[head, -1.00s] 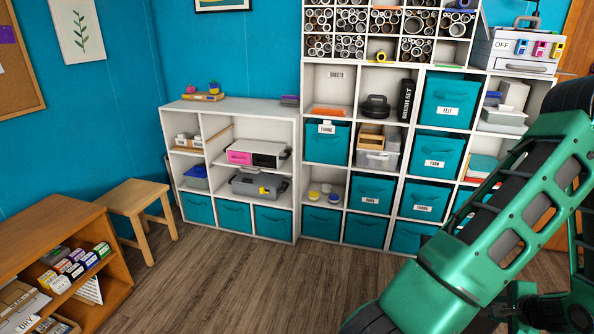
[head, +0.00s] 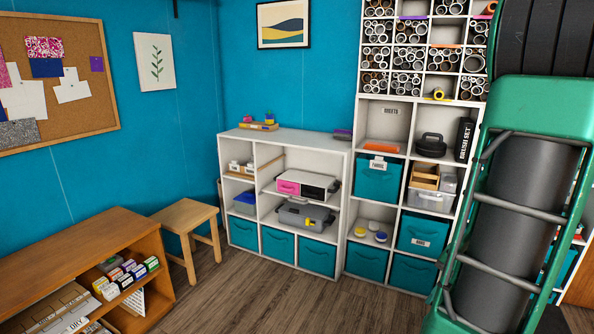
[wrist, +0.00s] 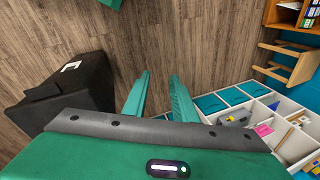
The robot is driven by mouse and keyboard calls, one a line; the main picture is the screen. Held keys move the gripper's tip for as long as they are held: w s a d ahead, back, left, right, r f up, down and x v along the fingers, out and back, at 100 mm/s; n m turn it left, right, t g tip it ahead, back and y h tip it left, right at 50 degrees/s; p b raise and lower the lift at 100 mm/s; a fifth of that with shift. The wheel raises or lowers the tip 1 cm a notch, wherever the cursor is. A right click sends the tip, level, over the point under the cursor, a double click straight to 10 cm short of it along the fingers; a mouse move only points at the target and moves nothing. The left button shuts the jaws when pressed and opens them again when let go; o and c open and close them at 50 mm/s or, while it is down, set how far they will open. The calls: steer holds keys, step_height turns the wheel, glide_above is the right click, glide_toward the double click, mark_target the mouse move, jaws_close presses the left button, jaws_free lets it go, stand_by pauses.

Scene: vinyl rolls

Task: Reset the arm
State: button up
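My gripper (wrist: 159,78) shows in the wrist view. Its two green fingers stand apart with only the wood floor visible between and beyond them, so it is open and empty. It is not seen in the head view. There, my green and dark grey arm (head: 515,215) stands nearly upright along the right side and hides part of the tall shelf (head: 352,185).
A low white shelf (head: 300,138) with teal bins stands against the blue wall. A wooden stool (head: 185,215) and a wooden bookcase (head: 90,240) are at the left. The wood floor (head: 270,300) in front is clear. A black object (wrist: 72,88) stands left in the wrist view.

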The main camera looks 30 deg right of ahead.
steer(key=s+a+r+n+g, duration=0.1)
steer(key=a+r+n, duration=0.3)
steer(key=a, duration=0.4)
steer(key=a+r+n+g, duration=0.2)
steer(key=a+r, duration=0.4)
steer(key=a, duration=0.3)
steer(key=shift+s+r+n, duration=0.4)
steer(key=shift+n, duration=0.5)
